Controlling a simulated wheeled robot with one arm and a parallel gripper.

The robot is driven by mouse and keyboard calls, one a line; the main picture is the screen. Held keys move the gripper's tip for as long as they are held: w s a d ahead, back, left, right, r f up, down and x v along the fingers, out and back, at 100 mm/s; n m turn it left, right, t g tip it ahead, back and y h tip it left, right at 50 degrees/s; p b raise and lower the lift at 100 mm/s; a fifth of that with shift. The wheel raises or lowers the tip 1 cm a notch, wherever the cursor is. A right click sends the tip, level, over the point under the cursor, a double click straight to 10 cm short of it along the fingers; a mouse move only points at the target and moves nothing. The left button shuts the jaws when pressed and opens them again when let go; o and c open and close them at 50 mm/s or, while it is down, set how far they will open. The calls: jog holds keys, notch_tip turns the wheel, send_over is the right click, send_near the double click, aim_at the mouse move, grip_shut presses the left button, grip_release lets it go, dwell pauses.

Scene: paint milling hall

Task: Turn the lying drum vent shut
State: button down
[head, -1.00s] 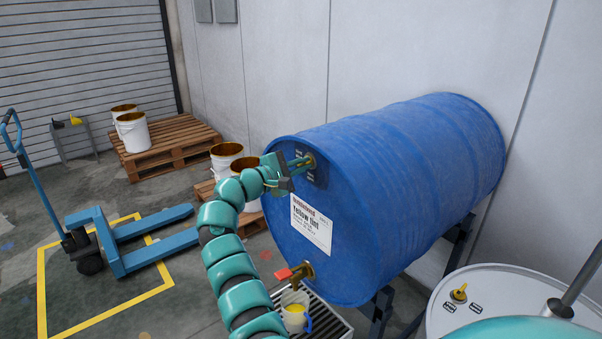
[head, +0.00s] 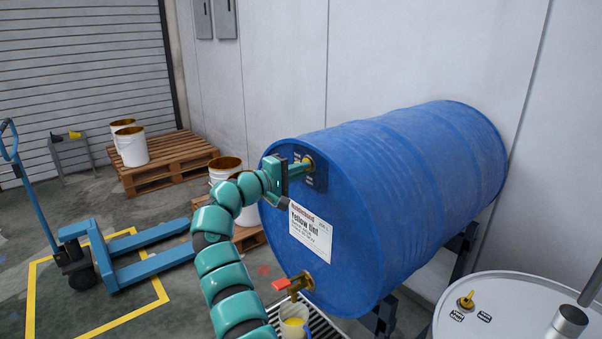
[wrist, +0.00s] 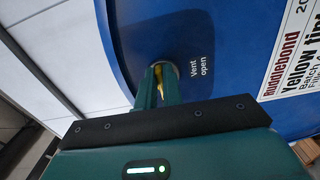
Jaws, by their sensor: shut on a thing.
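The blue drum (head: 400,190) lies on its side on a dark stand, its flat end facing me. The vent (head: 310,163) is high on that end. My gripper (head: 305,166) is at the vent, shut on its yellow handle. In the wrist view my gripper's fingers (wrist: 159,84) stand on either side of the yellow vent handle (wrist: 161,88), largely hiding it. A "Vent open" label (wrist: 200,70) shows beside it. My fingers hide part of the vent's surroundings.
Below, a tap with a red handle (head: 281,284) sits above a mug with yellow liquid (head: 293,325) on a grating. A white drum top (head: 510,305) is at the lower right. A pallet jack (head: 150,265) and wooden pallets (head: 165,160) stand left.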

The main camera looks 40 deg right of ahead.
jog(key=shift+w+a+r, duration=0.1)
jog(key=shift+w+a, duration=0.05)
jog(key=shift+w, duration=0.05)
jog(key=c, duration=1.8)
grip_release()
jog(key=shift+o, duration=1.3)
jog(key=s+a+b, duration=0.1)
jog(key=a+b, duration=0.1)
jog(key=a, duration=1.5)
jog(key=shift+a+f+b, duration=0.15)
jog(key=shift+f+b, duration=0.05)
jog(key=shift+b, duration=0.2)
